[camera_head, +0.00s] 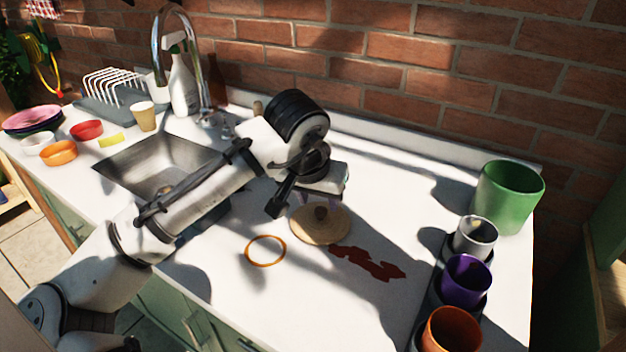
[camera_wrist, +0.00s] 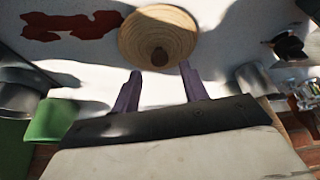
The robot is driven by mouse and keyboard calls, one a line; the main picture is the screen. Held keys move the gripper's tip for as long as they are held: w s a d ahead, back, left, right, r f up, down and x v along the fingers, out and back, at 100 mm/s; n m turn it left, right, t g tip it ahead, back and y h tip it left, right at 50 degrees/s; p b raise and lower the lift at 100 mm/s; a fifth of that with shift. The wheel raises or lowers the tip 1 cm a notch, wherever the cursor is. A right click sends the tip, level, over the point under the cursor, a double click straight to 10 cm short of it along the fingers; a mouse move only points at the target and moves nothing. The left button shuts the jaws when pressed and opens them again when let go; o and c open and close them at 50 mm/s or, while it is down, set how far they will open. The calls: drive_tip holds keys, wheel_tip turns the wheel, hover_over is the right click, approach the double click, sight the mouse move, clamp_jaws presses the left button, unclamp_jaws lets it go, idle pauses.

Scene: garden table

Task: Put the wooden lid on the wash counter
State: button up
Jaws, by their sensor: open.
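The round wooden lid (camera_head: 320,226) lies flat on the white wash counter (camera_head: 230,280), with its dark knob facing up. My gripper (camera_head: 312,200) is just above the lid, pointing down. In the wrist view the lid (camera_wrist: 158,30) is beyond my two open purple fingers (camera_wrist: 160,88), and its knob is roughly in line with the gap between them. Nothing is between the fingers. I cannot tell exactly how high the fingertips are above the knob.
An orange ring (camera_head: 265,251) and a dark red stain (camera_head: 367,263) lie near the lid. Cups (camera_head: 466,281) and a green pot (camera_head: 508,196) stand at the right. The sink (camera_head: 150,163), spray bottle (camera_head: 183,85), bowls (camera_head: 58,152) and dish rack (camera_head: 112,90) are at the left.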

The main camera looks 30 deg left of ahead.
drive_tip(key=v, duration=0.8)
drive_tip(key=shift+r+b, duration=0.3)
drive_tip(key=shift+s, duration=0.1)
